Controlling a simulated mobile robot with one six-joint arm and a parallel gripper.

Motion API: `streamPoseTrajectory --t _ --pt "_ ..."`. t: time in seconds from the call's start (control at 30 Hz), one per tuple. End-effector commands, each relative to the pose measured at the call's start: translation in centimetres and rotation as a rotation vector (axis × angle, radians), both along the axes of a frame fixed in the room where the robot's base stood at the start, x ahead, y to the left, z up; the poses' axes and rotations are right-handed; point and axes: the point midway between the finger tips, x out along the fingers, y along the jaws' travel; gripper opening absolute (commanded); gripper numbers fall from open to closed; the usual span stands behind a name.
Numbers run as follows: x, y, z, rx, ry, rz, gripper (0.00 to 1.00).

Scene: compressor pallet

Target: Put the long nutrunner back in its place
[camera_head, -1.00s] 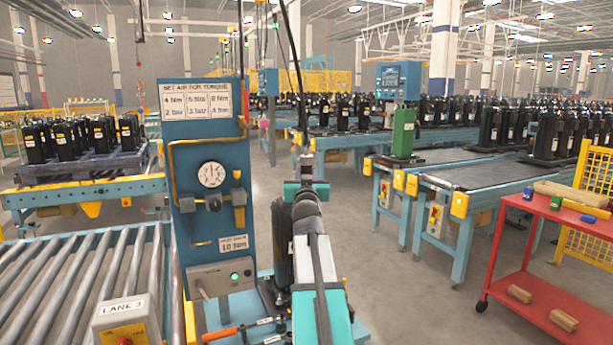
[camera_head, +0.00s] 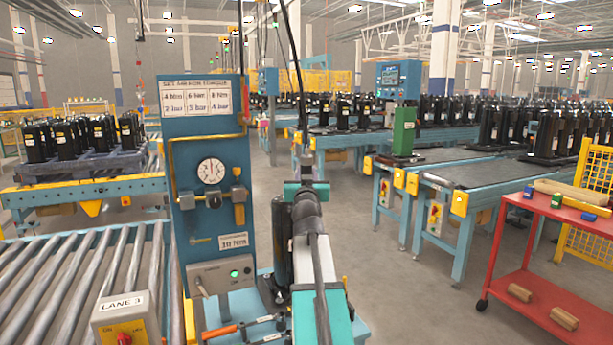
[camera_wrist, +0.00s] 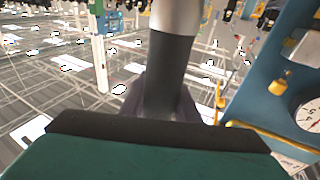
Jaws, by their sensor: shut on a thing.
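My gripper (camera_head: 306,187) is near the middle of the head view, shut around an upright tool that I take to be the long nutrunner (camera_head: 305,158). A dark cable runs up from the tool's top. In the wrist view the tool is a dark cylinder with a silver-grey section (camera_wrist: 166,70), standing between the dark fingers of my gripper (camera_wrist: 160,108). Its lower part is hidden behind my gripper and arm. I cannot make out an empty holder for it.
A blue panel (camera_head: 212,130) with a gauge and torque signs stands close left of my arm. A black compressor (camera_head: 282,240) stands just behind my arm. An orange-handled tool (camera_head: 220,332) lies below. Roller conveyor (camera_head: 60,280) is left, a red cart (camera_head: 540,240) right. Open floor lies between.

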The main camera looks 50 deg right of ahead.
Motion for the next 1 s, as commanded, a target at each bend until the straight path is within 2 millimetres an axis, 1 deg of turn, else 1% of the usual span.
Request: streamPoseTrajectory --t 0.03,0.87,0.9,0.97,1.0 --pt "0.0 0.06 0.21 -0.005 -0.004 0.002 0.0" --pt "0.0 0.06 -0.68 -0.005 -0.004 0.002 0.0" --pt "0.0 0.06 -0.68 -0.005 -0.004 0.002 0.3" --pt "0.0 0.05 -0.66 -0.004 -0.004 0.001 0.4" --pt "0.0 0.05 -0.69 -0.004 -0.003 0.001 0.47"
